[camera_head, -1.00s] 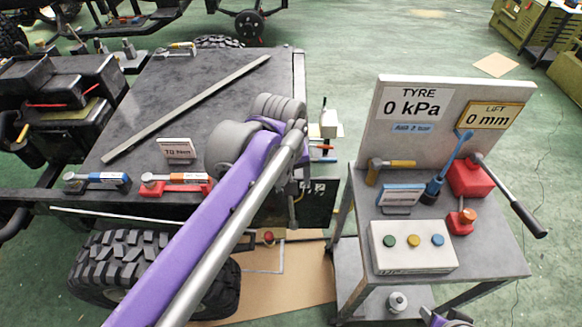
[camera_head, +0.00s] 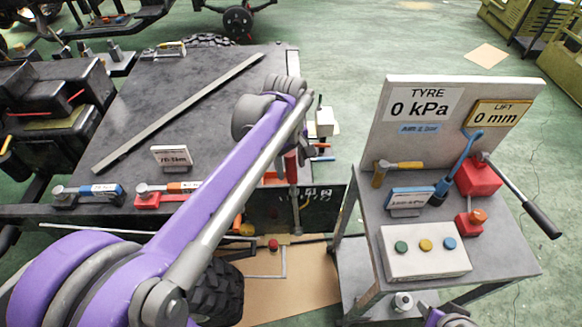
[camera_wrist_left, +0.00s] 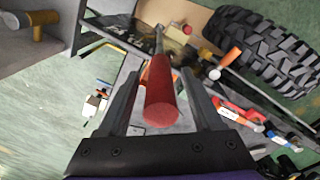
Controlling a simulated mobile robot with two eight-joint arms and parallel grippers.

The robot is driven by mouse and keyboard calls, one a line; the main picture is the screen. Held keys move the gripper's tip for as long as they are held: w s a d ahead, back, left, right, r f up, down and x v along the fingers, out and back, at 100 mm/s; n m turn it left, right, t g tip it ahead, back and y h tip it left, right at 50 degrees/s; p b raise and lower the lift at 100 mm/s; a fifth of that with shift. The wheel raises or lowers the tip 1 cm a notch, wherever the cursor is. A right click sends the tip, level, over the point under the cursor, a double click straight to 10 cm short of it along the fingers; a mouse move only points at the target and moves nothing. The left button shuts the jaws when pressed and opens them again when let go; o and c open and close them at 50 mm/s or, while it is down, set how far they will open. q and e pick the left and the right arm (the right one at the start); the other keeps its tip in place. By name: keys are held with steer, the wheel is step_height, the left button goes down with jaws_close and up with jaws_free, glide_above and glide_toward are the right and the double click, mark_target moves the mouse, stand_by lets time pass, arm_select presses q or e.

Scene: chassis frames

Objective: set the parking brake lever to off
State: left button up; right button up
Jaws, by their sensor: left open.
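The lever with a thick red grip (camera_wrist_left: 160,95) and a thin metal rod, which I take for the parking brake lever, fills the middle of the left wrist view. In the head view its red grip (camera_head: 291,165) shows at the chassis edge, partly covered by my arm. My left gripper (camera_wrist_left: 158,75) is open, with one finger on each side of the red grip. I cannot tell whether either finger touches it. In the head view the fingers are mostly hidden by my arm.
A cart (camera_head: 480,290) with TYRE and LIFT displays, buttons and a black-handled lever (camera_head: 525,205) stands to the right. Torque wrenches (camera_head: 90,192) lie on the dark chassis deck (camera_head: 220,75). A tyre (camera_wrist_left: 265,45) and a red knob (camera_head: 273,244) are below.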

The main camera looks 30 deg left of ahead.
arm_select(q)
steer(key=shift+f, duration=0.55)
jaws_close()
stand_by(1.1)
